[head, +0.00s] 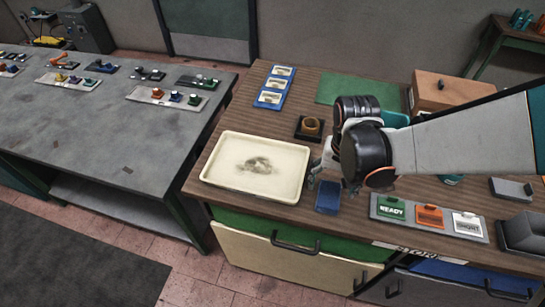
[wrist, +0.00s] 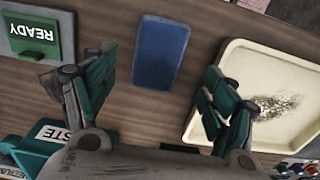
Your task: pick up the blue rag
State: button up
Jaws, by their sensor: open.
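The blue rag (head: 328,196) is a flat dark-blue rectangle on the wooden bench near its front edge, just right of the cream tray (head: 216,176). In the wrist view the rag (wrist: 160,52) lies flat on the wood, seen ahead between the spread green fingers. In the head view my gripper (head: 319,172) hangs over the bench just behind the rag, partly hidden by my own arm. The tray also shows right of the rag in the wrist view (wrist: 228,52).
A grey board (head: 385,213) with green READY, orange and white tags sits right of the rag. A dark block with a tan ring (head: 312,126) stands behind. Blue cards (head: 270,98), a green mat (head: 352,90) and a cardboard box (head: 440,92) lie farther back.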

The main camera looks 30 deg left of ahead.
aim_at(329, 195)
notch_tip(329, 195, down, 5)
jog(key=b, duration=0.3)
jog(key=shift+s+d+f, duration=0.1)
jog(key=shift+f, duration=0.05)
jog(key=c, duration=1.1)
